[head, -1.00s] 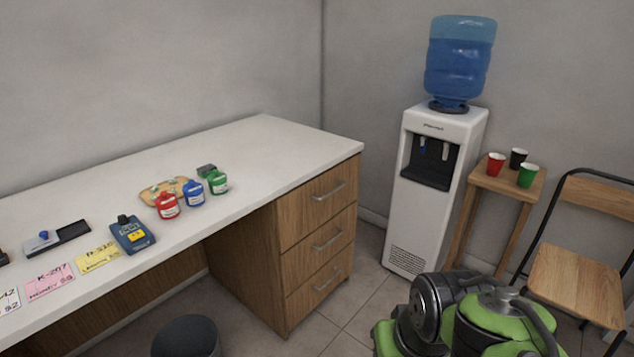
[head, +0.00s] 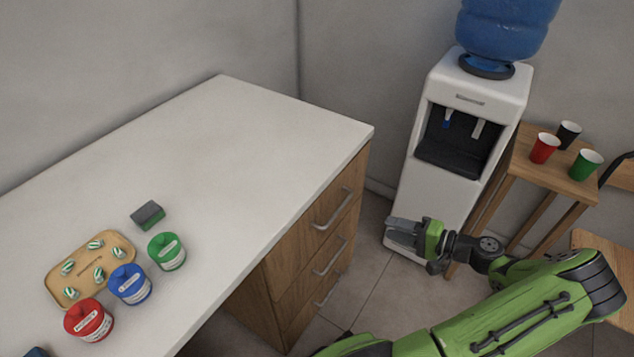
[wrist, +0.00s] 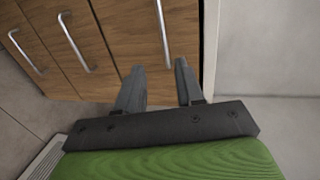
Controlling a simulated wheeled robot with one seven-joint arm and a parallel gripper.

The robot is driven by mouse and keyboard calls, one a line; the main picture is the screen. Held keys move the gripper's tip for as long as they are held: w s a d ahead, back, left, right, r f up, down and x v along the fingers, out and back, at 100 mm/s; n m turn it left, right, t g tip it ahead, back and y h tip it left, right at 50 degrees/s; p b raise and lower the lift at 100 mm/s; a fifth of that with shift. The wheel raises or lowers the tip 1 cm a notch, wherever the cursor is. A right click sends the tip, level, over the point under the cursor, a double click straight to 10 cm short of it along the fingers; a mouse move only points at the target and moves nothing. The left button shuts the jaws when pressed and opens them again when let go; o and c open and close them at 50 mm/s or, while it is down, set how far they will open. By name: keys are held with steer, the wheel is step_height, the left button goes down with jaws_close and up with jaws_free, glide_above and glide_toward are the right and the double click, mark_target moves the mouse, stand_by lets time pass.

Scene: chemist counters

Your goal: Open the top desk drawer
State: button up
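The top desk drawer (head: 318,212) is the highest of three wooden drawers under the white desktop and looks closed. Its silver bar handle (head: 334,210) faces the water dispenser. My gripper (head: 392,228) is to the right of that handle, apart from it, with its fingers towards the drawer fronts. In the wrist view the fingers of my gripper (wrist: 159,66) are spread and nothing is between them. The top drawer's handle (wrist: 162,32) shows beyond the fingertips, roughly in line with the gap. The lower handles appear to its left.
The white desktop (head: 240,140) carries a red, a blue and a green jar, a wooden tray (head: 116,240) and a sponge (head: 148,215). A water dispenser (head: 497,92) stands behind my gripper. A small wooden table (head: 530,165) holds three cups. Open floor lies between drawers and dispenser.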

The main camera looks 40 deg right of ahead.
mark_target(341, 209)
steer(key=shift+t, duration=0.3)
steer(key=b+x, duration=0.1)
steer(key=x, duration=0.4)
steer(key=b+x, duration=0.1)
steer(key=x, duration=0.4)
steer(key=b+x, duration=0.2)
steer(key=x, duration=0.3)
steer(key=shift+w+d, duration=0.25)
steer(key=shift+w, duration=0.1)
jaws_close()
